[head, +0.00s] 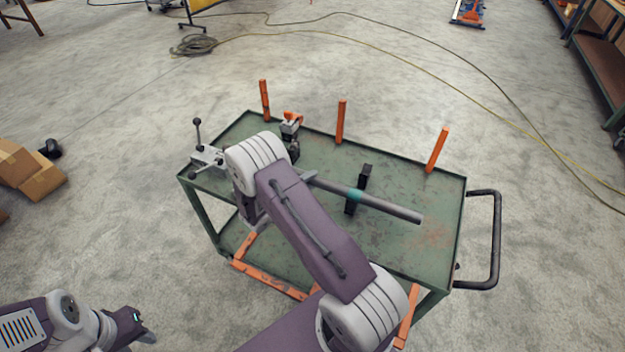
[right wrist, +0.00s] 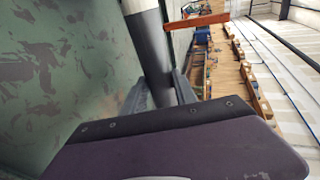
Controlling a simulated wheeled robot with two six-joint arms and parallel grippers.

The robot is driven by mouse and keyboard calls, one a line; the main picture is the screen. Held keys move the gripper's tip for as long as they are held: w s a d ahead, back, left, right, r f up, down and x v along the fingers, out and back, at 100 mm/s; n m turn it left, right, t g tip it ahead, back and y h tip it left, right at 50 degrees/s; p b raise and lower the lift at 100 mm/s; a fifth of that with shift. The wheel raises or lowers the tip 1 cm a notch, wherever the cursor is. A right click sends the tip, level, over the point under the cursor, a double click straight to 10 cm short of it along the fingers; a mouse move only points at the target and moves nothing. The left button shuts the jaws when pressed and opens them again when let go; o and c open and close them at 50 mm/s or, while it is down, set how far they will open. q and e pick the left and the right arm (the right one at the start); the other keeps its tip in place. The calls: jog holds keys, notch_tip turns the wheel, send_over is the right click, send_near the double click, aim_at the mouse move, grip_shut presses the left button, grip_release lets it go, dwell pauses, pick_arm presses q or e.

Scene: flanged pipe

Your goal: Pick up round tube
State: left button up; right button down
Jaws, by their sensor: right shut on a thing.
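The round tube (head: 392,208) is a long dark grey bar with a teal band, seen across the right half of the green cart in the head view. It passes over a black support block (head: 364,176); I cannot tell whether it touches it. Its left end is hidden behind my right arm. In the right wrist view, the tube (right wrist: 153,48) runs down between the fingers of my right gripper (right wrist: 163,95), which is shut on it. My right gripper is mostly hidden by the arm in the head view. My left gripper (head: 147,336) is low at the left, away from the cart, its opening unclear.
The green cart (head: 318,147) has orange posts (head: 437,150) along its far edge and a black handle (head: 496,240) at right. A clamp with an orange top (head: 291,122) and a grey lever fixture (head: 206,158) stand at its left. Cardboard boxes (head: 30,170) lie far left.

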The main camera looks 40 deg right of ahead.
jog(key=shift+r, duration=0.2)
jog(key=shift+w+d+r, duration=0.1)
jog(key=shift+r, duration=0.15)
notch_tip(320, 180, up, 3)
jog(key=shift+r+p, duration=0.2)
jog(key=shift+p, duration=0.3)
jog(key=s+d+r, duration=0.2)
jog(key=d+r, duration=0.4)
jog(key=d, duration=0.5)
jog(key=shift+s+d+r+p, duration=0.2)
jog(key=shift+s+r+p, duration=0.15)
jog(key=shift+s+r, duration=0.05)
jog(key=shift+a, duration=0.1)
